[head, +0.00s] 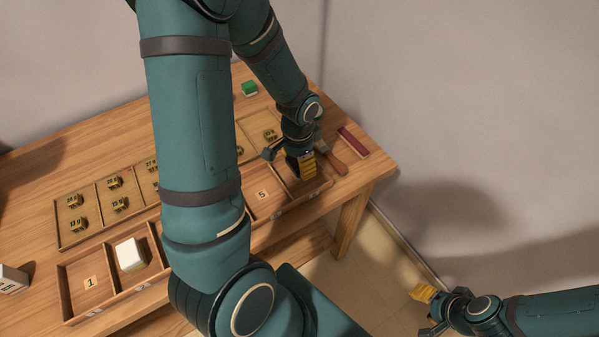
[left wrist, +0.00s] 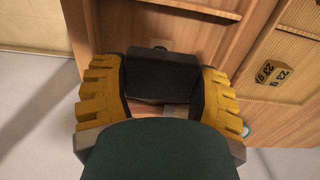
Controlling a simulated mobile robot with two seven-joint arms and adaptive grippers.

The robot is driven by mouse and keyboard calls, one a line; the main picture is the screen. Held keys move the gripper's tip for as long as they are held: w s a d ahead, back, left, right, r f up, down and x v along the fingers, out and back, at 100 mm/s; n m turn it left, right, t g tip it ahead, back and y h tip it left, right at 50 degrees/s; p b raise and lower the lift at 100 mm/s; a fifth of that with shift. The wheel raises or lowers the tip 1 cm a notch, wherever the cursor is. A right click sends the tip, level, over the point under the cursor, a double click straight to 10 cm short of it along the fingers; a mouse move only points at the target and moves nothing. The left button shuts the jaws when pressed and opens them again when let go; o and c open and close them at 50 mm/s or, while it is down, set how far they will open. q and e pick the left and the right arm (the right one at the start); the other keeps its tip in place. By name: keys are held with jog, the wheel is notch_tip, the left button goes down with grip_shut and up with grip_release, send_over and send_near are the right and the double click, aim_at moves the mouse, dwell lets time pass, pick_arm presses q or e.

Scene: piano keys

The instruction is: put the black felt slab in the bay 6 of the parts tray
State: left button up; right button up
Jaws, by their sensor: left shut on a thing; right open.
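The black felt slab (left wrist: 163,75) is held between the yellow fingers of my left gripper (left wrist: 160,95) in the left wrist view. In the head view my left gripper (head: 305,167) is over the right end of the parts tray (head: 277,207), at the bay right of the one marked 5. The arm and gripper mostly hide the slab there. I cannot tell whether the slab touches the bay floor. My right gripper (head: 427,306) is open and empty at the lower right, away from the table.
A white block (head: 131,254) sits in the bay right of bay 1. Behind the tray is a divided wooden box (head: 92,222) with several numbered pieces. A dark red bar (head: 353,141) and a brown-handled tool (head: 332,157) lie right of my left gripper. A green block (head: 249,88) is farther back.

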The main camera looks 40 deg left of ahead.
aim_at(298, 171)
pick_arm(q)
notch_tip(298, 171, down, 4)
jog(key=shift+r+b, duration=0.15)
jog(key=shift+b, duration=0.35)
jog(key=shift+w+f, duration=0.1)
jog(key=shift+f, duration=0.15)
jog(key=shift+f, duration=0.15)
jog(key=o, duration=0.6)
